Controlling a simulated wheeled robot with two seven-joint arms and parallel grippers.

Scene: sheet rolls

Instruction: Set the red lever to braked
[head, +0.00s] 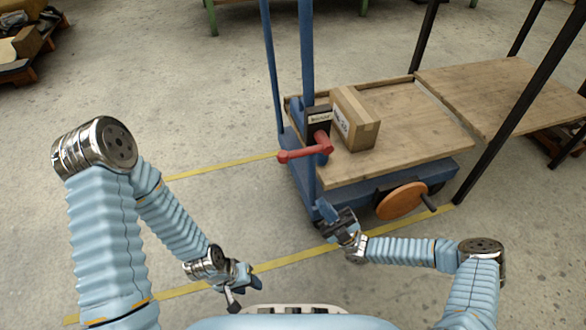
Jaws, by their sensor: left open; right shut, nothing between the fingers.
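The red lever (305,152) is mounted on a blue upright of the cart, beside a small dark box with a light label (319,119) whose text I cannot read. The lever points left, close to level, with its knob at the left end. My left gripper (238,293) is open and empty, low in the view, below and left of the lever. My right gripper (329,212) is shut and empty, below the lever near the cart's front left corner, apart from the lever.
The blue cart has a wooden deck (420,128) carrying a cardboard box (355,119). An orange wheel with a handle (401,201) is at its near side. A wooden table with dark posts (500,90) stands at right. Yellow floor lines (220,168) run left of the cart; the floor there is clear.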

